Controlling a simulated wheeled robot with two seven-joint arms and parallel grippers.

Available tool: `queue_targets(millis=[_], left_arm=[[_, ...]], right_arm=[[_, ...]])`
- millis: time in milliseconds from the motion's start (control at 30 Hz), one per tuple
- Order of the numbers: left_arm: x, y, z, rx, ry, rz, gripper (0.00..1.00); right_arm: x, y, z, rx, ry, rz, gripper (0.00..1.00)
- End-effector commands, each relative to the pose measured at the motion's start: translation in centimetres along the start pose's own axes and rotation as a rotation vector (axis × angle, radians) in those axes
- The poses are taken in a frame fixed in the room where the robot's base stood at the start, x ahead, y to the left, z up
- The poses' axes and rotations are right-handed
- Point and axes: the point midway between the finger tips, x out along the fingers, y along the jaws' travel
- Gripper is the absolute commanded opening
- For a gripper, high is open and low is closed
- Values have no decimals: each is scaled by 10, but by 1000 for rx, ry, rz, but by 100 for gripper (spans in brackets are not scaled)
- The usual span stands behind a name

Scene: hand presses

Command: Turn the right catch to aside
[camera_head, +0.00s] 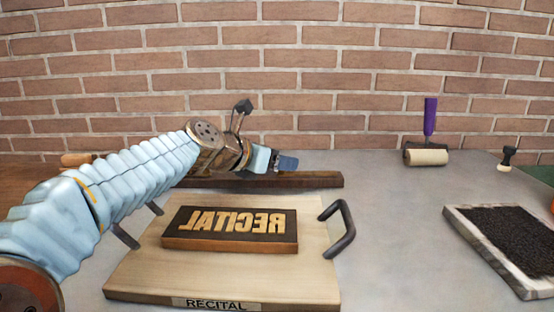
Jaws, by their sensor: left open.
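My left arm reaches in from the left. Its gripper (276,160) is above the dark bar (318,181) at the back of the wooden board (320,285), pointing right. Its jaws are open, though the fingers show small and mostly side-on. I cannot make out a part that is clearly the right catch; it may be hidden by my gripper or arm. The board carries a block (230,228) with raised mirrored RECITAL letters. A black bent handle (345,233) stands at the board's right side. My right gripper is not in view.
A brayer with a purple handle (430,117) and pale roller stands at the back right. A framed dark tray (508,242) lies at the right. Grey table between board and tray is clear. A brick wall closes the back.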

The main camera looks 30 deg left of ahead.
Motion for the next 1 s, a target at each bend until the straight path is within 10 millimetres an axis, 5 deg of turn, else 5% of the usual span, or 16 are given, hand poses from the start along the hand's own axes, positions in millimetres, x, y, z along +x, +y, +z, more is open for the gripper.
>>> queue_targets(millis=[167, 700, 1000], left_arm=[[-12, 1, 1, 0, -1, 3, 58], [-126, 0, 1, 0, -2, 2, 58], [-138, 0, 0, 0, 0, 0, 58]], right_arm=[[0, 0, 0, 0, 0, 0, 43], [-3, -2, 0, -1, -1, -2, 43], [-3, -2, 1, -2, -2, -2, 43]])
